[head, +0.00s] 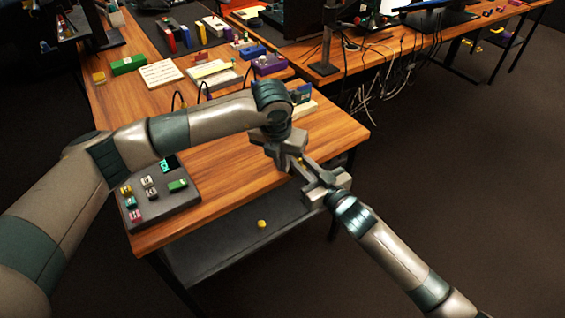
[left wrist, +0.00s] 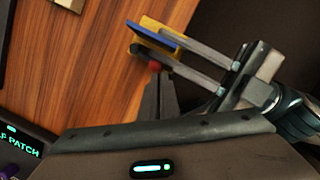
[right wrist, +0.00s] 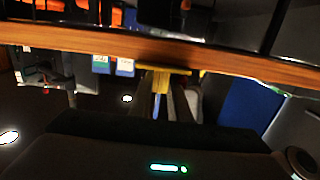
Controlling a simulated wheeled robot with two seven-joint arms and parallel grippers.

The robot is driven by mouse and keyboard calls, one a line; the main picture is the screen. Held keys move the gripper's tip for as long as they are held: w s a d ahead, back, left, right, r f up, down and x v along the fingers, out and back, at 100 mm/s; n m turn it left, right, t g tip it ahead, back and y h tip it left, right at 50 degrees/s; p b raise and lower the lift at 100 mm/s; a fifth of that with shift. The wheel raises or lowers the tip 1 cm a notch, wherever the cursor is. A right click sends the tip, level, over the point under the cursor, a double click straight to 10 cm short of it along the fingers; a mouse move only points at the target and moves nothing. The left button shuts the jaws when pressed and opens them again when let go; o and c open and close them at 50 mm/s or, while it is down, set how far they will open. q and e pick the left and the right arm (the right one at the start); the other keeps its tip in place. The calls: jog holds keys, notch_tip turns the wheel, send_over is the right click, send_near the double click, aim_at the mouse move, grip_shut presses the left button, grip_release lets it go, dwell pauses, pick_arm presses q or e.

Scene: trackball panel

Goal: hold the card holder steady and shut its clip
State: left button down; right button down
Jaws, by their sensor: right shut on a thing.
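The card holder (left wrist: 157,36) shows in the left wrist view as a small yellow and blue piece with a red knob (left wrist: 154,66) just below it. My right gripper (left wrist: 172,52) is shut on it with two grey fingers. In the right wrist view its yellow edge (right wrist: 165,69) crosses the fingertips, with blue between the fingers. My left gripper (left wrist: 157,84) has its dark fingers together, their tips close to the red knob; I cannot tell whether they touch. In the head view both grippers meet near the desk's front right corner, and the holder is mostly hidden.
The wooden desk (head: 225,168) lies under my left arm. A dark panel with coloured blocks (head: 160,208) sits at its front left. Papers, a green box (head: 128,65) and a purple box (head: 269,64) are farther back. A yellow ball (head: 262,223) lies on the lower shelf.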

pick_arm(q)
jog(key=shift+w+r, duration=0.15)
jog(key=shift+w, duration=0.15)
dwell(0.5)
jog(key=shift+w+a, duration=0.15)
jog(key=shift+a, duration=0.75)
jog(key=shift+s+a, duration=0.25)
jog(key=shift+s, duration=0.2)
jog(key=s+a, duration=0.2)
jog(key=s, duration=0.1)
jog(key=v, duration=0.9)
jog(key=shift+r, duration=0.35)
jog(key=shift+a+f, duration=0.1)
